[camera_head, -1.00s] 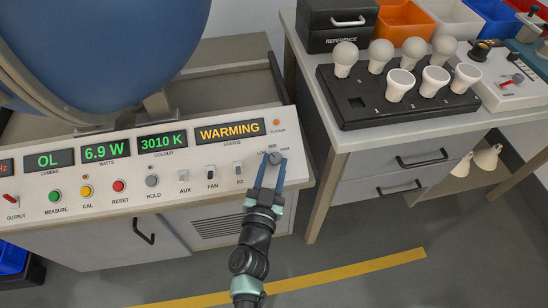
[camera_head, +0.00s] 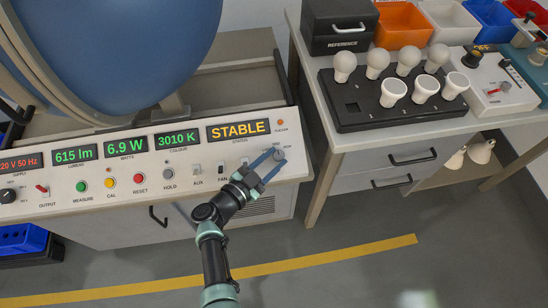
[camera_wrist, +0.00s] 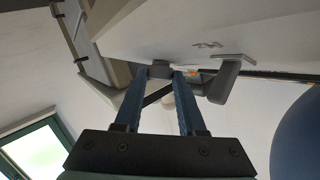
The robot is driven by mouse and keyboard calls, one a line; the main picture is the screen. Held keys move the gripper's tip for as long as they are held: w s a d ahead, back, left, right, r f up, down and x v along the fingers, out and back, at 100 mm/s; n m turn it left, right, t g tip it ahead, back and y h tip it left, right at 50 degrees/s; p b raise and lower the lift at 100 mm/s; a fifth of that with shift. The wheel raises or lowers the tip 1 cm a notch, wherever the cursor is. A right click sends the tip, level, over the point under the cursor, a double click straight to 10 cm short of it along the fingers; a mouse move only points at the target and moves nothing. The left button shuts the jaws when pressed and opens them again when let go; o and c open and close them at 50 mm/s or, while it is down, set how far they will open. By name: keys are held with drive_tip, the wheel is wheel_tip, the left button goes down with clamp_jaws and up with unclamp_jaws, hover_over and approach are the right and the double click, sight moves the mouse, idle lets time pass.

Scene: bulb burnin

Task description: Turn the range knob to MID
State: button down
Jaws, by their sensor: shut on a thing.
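The range knob (camera_head: 279,155) is a small grey knob at the right end of the bench's sloped control panel (camera_head: 294,171), with tiny range lettering around it. My gripper (camera_head: 273,160) reaches it from the lower left, its two blue fingers closed on the knob's sides. In the wrist view the fingertips of my gripper (camera_wrist: 167,72) meet at a small dark grey part at the panel face. The knob's pointer is too small and too covered to read its setting. The status display (camera_head: 238,130) reads STABLE, and the lumens display (camera_head: 75,156) reads 615 lm.
The FAN switch (camera_head: 221,169) and the AUX switch (camera_head: 197,171) sit just left of my gripper. A large blue sphere (camera_head: 110,50) stands behind the panel. At right, a side table holds a black bulb rack (camera_head: 360,115). The floor in front is clear.

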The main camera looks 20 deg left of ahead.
drive_tip(key=shift+m+h, duration=0.3)
drive_tip(key=shift+m, duration=0.1)
drive_tip(key=c, duration=0.5)
unclamp_jaws()
drive_tip(key=shift+a, duration=0.1)
drive_tip(key=p+v, duration=0.2)
drive_tip(key=v, duration=1.1)
drive_tip(key=shift+r+p, duration=0.25)
drive_tip(key=shift+p, duration=0.05)
drive_tip(key=shift+w, duration=0.1)
